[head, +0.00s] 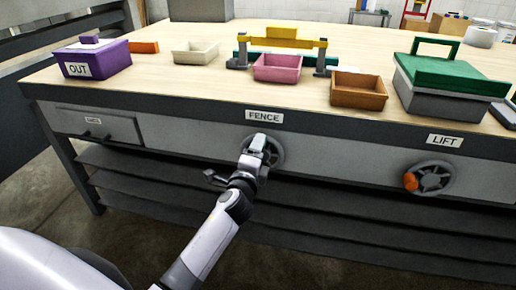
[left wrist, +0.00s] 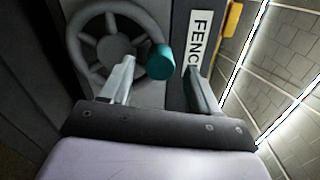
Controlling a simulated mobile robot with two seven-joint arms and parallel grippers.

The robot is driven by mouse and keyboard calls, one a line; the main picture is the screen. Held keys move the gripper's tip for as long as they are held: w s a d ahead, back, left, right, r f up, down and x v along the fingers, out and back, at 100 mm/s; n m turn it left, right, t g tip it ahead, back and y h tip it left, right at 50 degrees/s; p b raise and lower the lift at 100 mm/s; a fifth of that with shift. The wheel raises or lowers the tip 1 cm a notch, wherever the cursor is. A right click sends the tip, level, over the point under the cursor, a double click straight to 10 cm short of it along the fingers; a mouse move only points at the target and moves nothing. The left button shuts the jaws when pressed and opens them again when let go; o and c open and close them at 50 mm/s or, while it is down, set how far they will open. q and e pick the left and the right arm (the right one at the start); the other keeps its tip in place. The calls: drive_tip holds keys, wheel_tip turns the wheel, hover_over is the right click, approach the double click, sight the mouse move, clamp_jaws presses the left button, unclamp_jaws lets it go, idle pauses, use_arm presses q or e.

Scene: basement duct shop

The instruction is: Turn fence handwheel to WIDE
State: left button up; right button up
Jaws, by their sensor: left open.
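The fence handwheel is a grey spoked wheel (head: 277,153) on the bench's front apron, below the FENCE label (head: 264,116). My left gripper (head: 259,148) is in front of it and hides much of it in the head view. In the left wrist view the handwheel (left wrist: 112,45) shows its spokes, hub and a teal knob (left wrist: 160,62) on its rim. The open fingers of my left gripper (left wrist: 158,76) stand on either side of the knob, with gaps showing. No WIDE mark can be read. My right gripper is not in view.
A second handwheel (head: 432,179) with an orange knob sits under the LIFT label (head: 445,140). Bins, a purple OUT box (head: 93,58) and a green-lidded toolbox (head: 447,82) stand on the bench top. Dark shelves (head: 160,180) lie below the apron.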

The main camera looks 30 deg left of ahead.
use_arm(q)
drive_tip(key=v, duration=0.6)
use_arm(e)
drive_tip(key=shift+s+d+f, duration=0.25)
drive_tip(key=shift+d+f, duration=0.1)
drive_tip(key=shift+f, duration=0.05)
use_arm(q)
drive_tip(key=shift+d, duration=0.1)
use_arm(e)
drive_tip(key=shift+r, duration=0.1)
